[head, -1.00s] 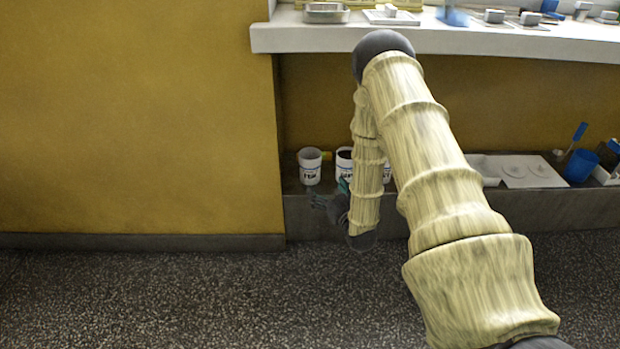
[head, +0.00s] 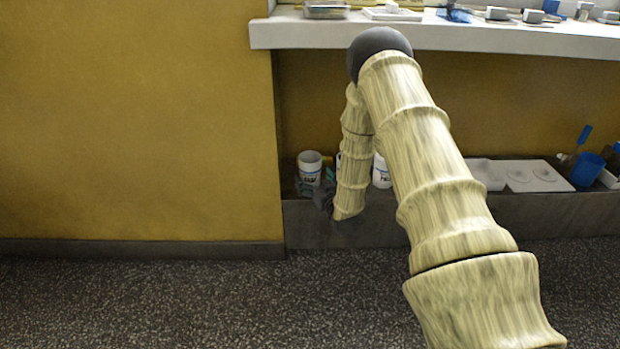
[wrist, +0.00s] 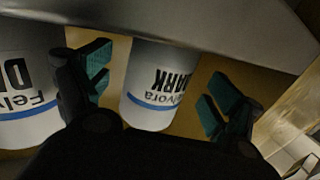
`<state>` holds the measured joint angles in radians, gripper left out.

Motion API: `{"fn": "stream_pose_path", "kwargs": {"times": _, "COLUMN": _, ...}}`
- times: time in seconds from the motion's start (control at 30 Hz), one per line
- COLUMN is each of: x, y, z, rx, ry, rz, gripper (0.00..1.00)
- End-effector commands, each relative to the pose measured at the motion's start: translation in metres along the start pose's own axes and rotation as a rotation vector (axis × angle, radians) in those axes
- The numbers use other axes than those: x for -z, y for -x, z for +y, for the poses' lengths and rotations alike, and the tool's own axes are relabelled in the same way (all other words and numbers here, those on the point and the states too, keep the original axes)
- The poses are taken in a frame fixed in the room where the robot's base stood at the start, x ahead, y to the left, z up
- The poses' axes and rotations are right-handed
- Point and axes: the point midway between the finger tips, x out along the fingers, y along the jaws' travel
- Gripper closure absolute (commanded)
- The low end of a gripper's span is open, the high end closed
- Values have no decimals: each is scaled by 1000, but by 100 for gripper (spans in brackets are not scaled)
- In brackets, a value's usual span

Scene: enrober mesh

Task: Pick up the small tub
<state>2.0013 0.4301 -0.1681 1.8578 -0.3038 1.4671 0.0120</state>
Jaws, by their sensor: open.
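White lidless-looking tubs stand on the low ledge in the head view: one at the left (head: 310,168), one mostly hidden behind my forearm, and one to its right (head: 381,172). My gripper (head: 320,188) is low in front of the left ones, partly hidden by my arm. In the wrist view my gripper (wrist: 160,85) is open, its teal-padded fingers apart. A white tub marked "DARK" (wrist: 157,85) appears upside down between them, with no clear contact. A second tub (wrist: 25,90) is cut off at the left. I cannot tell which is the small tub.
The low grey ledge (head: 430,212) also holds pale trays (head: 535,176) and a blue cup (head: 587,170) at the right. A white counter (head: 460,37) overhangs it, bearing metal pans and small items. The speckled floor at the left is clear.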

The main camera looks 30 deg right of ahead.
Motion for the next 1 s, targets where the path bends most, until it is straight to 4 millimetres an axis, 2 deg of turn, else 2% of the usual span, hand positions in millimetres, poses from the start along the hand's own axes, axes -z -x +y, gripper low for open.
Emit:
{"fn": "stream_pose_path", "kwargs": {"times": 0.2, "x": 0, "y": -19, "z": 0, "rx": 0, "ry": 1, "rz": 3, "gripper": 8}}
{"fn": "stream_pose_path", "kwargs": {"times": 0.47, "x": 1, "y": -20, "z": 0, "rx": 0, "ry": 0, "rz": 1, "gripper": 8}}
{"fn": "stream_pose_path", "kwargs": {"times": 0.8, "x": 1, "y": -20, "z": 0, "rx": 0, "ry": 0, "rz": 1, "gripper": 68}}
{"fn": "stream_pose_path", "kwargs": {"times": 1.0, "x": 1, "y": -20, "z": 0, "rx": 0, "ry": 0, "rz": 2, "gripper": 68}}
